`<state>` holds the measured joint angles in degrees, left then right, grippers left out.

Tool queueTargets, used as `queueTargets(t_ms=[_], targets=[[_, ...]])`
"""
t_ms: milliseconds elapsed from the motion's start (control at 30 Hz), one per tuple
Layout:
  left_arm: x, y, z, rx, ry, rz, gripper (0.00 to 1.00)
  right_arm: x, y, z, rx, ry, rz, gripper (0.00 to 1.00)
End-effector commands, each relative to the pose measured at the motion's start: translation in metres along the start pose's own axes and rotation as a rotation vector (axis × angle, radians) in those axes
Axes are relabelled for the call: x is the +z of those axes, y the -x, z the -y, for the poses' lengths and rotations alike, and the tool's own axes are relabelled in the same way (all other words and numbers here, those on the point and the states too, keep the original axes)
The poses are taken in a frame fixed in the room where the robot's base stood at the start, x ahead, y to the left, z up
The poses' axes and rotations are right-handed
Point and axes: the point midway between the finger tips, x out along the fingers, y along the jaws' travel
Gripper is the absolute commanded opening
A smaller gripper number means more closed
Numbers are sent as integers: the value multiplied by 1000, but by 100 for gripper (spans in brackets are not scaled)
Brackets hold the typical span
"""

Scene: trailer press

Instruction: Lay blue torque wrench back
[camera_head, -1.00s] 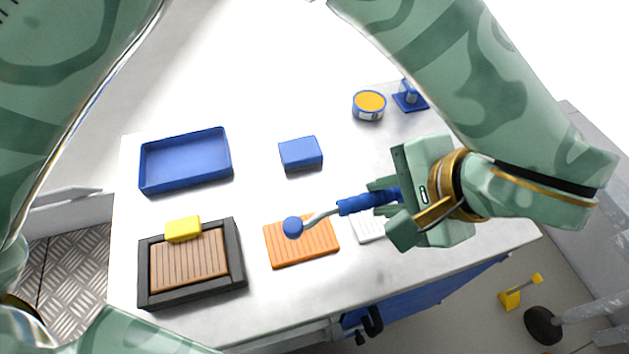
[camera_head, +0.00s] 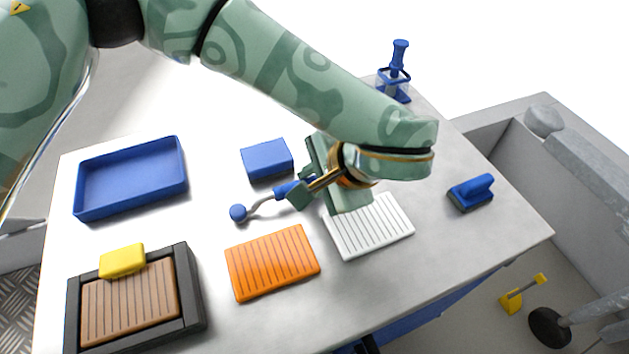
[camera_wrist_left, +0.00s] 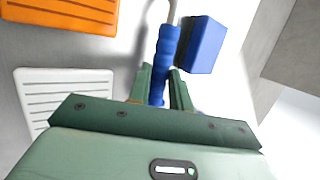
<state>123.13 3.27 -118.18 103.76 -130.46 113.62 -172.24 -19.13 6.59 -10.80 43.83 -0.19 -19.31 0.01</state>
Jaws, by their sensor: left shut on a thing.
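The blue torque wrench (camera_head: 264,202) has a blue ball end, a bent grey shaft and a blue handle. My left gripper (camera_head: 297,193) is shut on its handle, ball end pointing left in the head view. The wrench is between the blue block (camera_head: 267,158) and the orange ribbed pad (camera_head: 272,262); its height over the table is hard to tell. In the left wrist view the handle (camera_wrist_left: 166,52) sits between the fingers (camera_wrist_left: 160,78), beside the blue block (camera_wrist_left: 203,45). My right gripper is not in view.
A blue tray (camera_head: 130,210) is at left, a black frame (camera_head: 190,290) with a brown slatted panel and yellow block (camera_head: 122,261) nearer. A white ribbed pad (camera_head: 370,228) lies under my wrist. A blue brush-like tool (camera_head: 471,192) is right, a blue stand (camera_head: 394,88) behind.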

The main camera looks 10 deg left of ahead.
Motion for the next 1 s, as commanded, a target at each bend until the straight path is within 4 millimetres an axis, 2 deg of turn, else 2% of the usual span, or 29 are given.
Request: queueTargets(t_ms=[333,367,433,767,867,1000], targets=[[-1,-1,-1,-3,1,-2,0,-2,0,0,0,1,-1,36],[-1,-2,-1,-2,1,-2,23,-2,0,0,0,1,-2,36],[-1,-2,-1,-2,1,-2,42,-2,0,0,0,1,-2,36],[0,1,0,-2,3,-2,42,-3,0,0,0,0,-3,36],[0,16,2,-6,3,-5,42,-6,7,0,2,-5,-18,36],[2,50,4,-10,5,-7,42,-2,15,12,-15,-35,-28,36]])
